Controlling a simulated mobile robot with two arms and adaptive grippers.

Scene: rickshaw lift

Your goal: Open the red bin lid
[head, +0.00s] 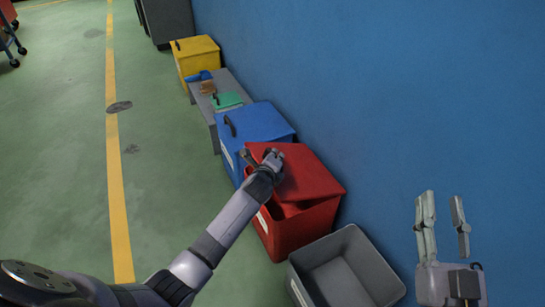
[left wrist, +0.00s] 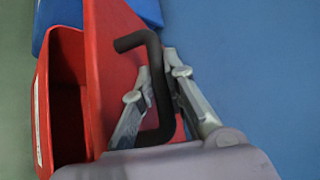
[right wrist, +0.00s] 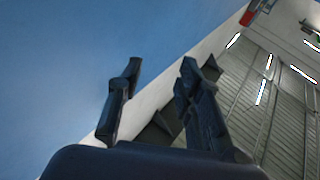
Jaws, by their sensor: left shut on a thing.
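The red bin (head: 299,230) stands by the blue wall between the blue bin and a grey bin. Its red lid (head: 308,176) is raised at a tilt, with a dark gap into the bin. The gap also shows in the left wrist view, beside the lid (left wrist: 112,60). My left gripper (head: 273,157) is at the lid; in the left wrist view its fingers (left wrist: 158,85) are shut on the black lid handle (left wrist: 152,60). My right gripper (head: 442,222) is open and empty in front of the wall, clear of the bins.
A blue bin (head: 257,124), a low grey bench (head: 228,82) with small items, and a yellow bin (head: 196,54) line the wall. An open, empty grey bin (head: 345,268) stands nearer. The green floor (head: 165,150) to the left is clear.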

